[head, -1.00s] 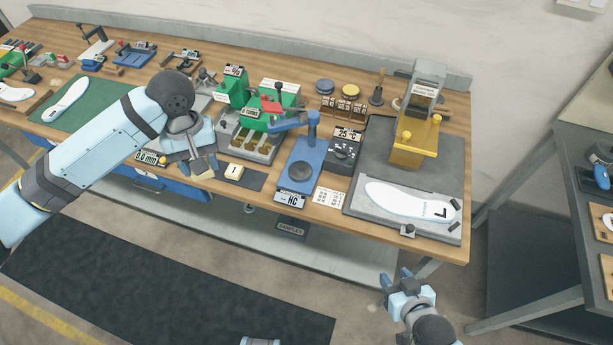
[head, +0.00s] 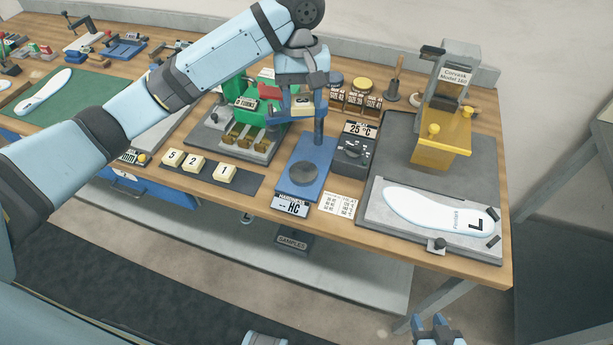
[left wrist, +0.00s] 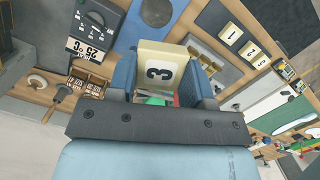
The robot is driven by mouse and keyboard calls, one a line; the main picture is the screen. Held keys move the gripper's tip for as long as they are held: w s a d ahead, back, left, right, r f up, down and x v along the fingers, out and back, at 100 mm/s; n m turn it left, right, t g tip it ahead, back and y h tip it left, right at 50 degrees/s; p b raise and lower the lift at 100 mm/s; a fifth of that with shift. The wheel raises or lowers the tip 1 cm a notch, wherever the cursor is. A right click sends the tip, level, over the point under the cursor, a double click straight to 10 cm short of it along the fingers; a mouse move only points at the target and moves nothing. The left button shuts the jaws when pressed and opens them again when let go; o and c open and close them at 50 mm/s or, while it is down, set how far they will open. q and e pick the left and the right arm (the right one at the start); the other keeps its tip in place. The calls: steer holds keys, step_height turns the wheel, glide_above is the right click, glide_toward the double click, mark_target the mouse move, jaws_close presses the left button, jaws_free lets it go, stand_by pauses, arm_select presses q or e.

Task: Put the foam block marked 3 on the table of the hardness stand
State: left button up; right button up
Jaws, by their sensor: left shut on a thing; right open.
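My left gripper (head: 302,108) is shut on the cream foam block marked 3 (left wrist: 158,66). The block also shows between the fingers in the head view (head: 302,102), held up in the air by the stand's column. The blue hardness stand (head: 318,165) has a dark round table (head: 303,173), which is bare. The table also shows near the top of the left wrist view (left wrist: 157,11). The stand's upper part is partly hidden behind my left gripper. My right gripper (head: 437,328) is open and empty at the bottom edge of the head view.
Blocks marked 5 (head: 173,158), 2 (head: 197,165) and 1 (head: 228,172) sit on a dark strip left of the stand. A green-and-grey fixture (head: 235,135) stands behind them. A dark 25 °C box (head: 352,158) and a printed card (head: 343,203) are close on the stand's right.

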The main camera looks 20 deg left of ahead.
mark_target(303, 172)
arm_select(q)
step_height(303, 172, down, 20)
steer(key=shift+r+b, duration=0.1)
steer(key=shift+b, duration=0.5)
steer(key=o, duration=0.5)
steer(key=shift+c, duration=0.2)
steer(key=o, duration=0.4)
steer(key=shift+o, duration=0.2)
step_height(303, 172, up, 12)
steer(key=w, duration=0.1)
steer(key=shift+w+a, duration=0.3)
steer(key=shift+w, duration=0.1)
